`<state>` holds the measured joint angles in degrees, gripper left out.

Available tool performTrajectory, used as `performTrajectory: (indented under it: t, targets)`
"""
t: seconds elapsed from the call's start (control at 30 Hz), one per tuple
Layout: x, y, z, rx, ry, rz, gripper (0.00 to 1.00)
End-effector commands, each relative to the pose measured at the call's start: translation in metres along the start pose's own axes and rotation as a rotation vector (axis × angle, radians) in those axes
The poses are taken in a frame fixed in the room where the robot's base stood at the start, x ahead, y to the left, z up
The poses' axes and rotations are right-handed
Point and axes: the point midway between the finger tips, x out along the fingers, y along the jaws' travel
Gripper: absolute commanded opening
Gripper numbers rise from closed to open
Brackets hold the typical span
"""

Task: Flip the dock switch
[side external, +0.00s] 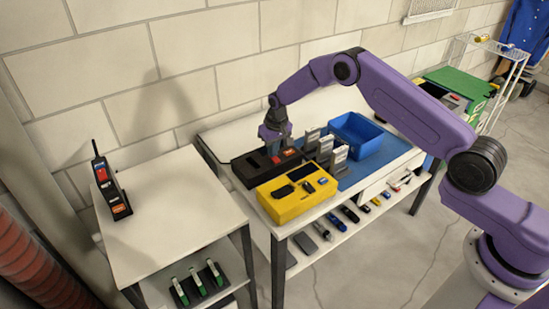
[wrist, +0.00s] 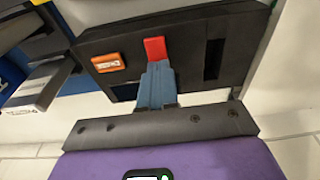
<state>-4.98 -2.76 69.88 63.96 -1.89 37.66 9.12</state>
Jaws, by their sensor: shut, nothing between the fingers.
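The black dock (side external: 243,170) lies on the white bench along the wall, behind a yellow case. In the wrist view the dock (wrist: 190,62) shows a red switch (wrist: 155,47), an orange label plate (wrist: 108,62) and dark slots. My gripper (side external: 276,154) points down over the dock in the side view. In the wrist view my gripper (wrist: 156,70) is shut and empty, its fingertips close together right at the near edge of the red switch. I cannot tell whether they touch it. In the side view my fingers partly hide the switch area.
A yellow case (side external: 292,203) with dark items stands in front of the dock. Grey upright pieces (side external: 330,147) and a blue bin (side external: 356,133) are to its right. A black device (side external: 112,193) with an antenna stands on the left table (side external: 175,225), which has free room.

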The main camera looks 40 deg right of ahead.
Motion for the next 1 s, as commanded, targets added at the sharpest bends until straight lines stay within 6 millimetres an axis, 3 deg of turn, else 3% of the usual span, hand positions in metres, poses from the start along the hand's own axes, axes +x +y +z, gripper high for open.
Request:
performTrajectory:
  t: [0.4, 1.0]
  targets:
    - [0.002, 0.000, 0.001, 0.000, -0.001, 0.000, 0.00]
    - [-0.038, 0.000, -0.006, 0.000, 0.000, 0.000, 0.00]
